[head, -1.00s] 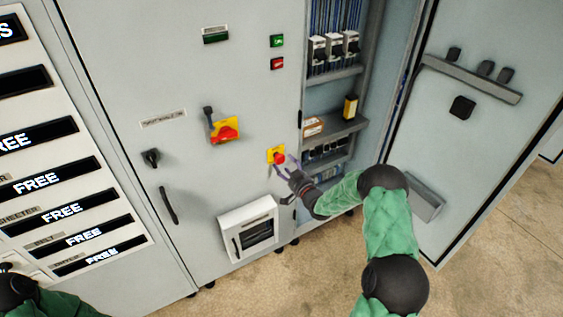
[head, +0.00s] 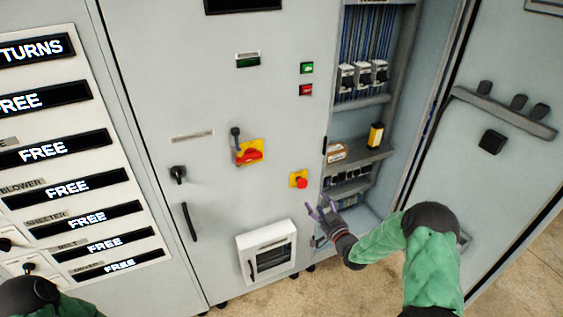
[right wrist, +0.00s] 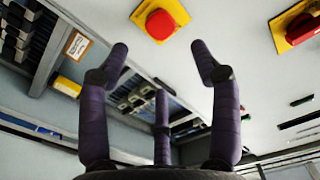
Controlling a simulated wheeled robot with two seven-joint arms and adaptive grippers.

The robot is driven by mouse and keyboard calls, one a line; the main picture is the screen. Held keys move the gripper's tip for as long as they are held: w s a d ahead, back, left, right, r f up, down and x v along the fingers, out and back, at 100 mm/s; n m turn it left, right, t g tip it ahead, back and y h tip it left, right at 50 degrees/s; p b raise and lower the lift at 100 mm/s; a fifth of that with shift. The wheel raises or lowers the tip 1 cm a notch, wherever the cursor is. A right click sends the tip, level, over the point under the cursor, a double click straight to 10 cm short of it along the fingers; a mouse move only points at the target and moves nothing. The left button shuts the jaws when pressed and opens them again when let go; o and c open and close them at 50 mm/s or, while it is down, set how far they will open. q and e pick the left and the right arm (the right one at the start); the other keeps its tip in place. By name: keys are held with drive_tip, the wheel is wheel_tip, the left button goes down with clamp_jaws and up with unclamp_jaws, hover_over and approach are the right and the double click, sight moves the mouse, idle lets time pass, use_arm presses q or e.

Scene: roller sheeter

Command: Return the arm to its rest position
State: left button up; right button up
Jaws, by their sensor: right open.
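My right gripper (head: 325,210) is in front of the grey cabinet, just below and to the right of the red emergency button (head: 301,182) on its yellow plate. In the right wrist view its purple fingers (right wrist: 160,62) are spread and empty, with the red button (right wrist: 160,24) beyond the fingertips and apart from them. My right arm, in a green sleeve, comes in from the lower right. Only a dark joint and green sleeve of my left arm show at the lower left; the left gripper is out of view.
The cabinet's open door (head: 500,190) stands to the right of my right arm. The open bay holds shelves with a yellow-black device (head: 376,135). A red-yellow rotary switch (head: 249,152) and a white framed box (head: 267,253) are on the closed front. A label panel (head: 75,170) is at left.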

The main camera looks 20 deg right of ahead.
drive_tip(key=s+a+f+g+y, duration=0.1)
drive_tip(key=s+a+f+g, duration=0.2)
drive_tip(key=a+f, duration=0.3)
drive_tip(key=s+a+f+m+g, duration=0.1)
drive_tip(key=s+a+f+g, duration=0.25)
drive_tip(key=a+f, duration=0.3)
drive_tip(key=s+a+f+g+y, duration=0.1)
drive_tip(key=s+a+f+g, duration=0.2)
drive_tip(key=a+f, duration=0.25)
drive_tip(key=s+a+f+g, duration=0.2)
drive_tip(key=s+a, duration=0.2)
drive_tip(key=s, duration=0.3)
drive_tip(key=s+a+f+g+y, duration=0.1)
drive_tip(key=s+a+f+g, duration=0.1)
drive_tip(key=s, duration=0.5)
drive_tip(key=s+a+f+g, duration=0.2)
drive_tip(key=s+a+g, duration=0.2)
drive_tip(key=s, duration=0.4)
drive_tip(key=shift+a+f, duration=0.3)
drive_tip(key=shift+a, duration=0.5)
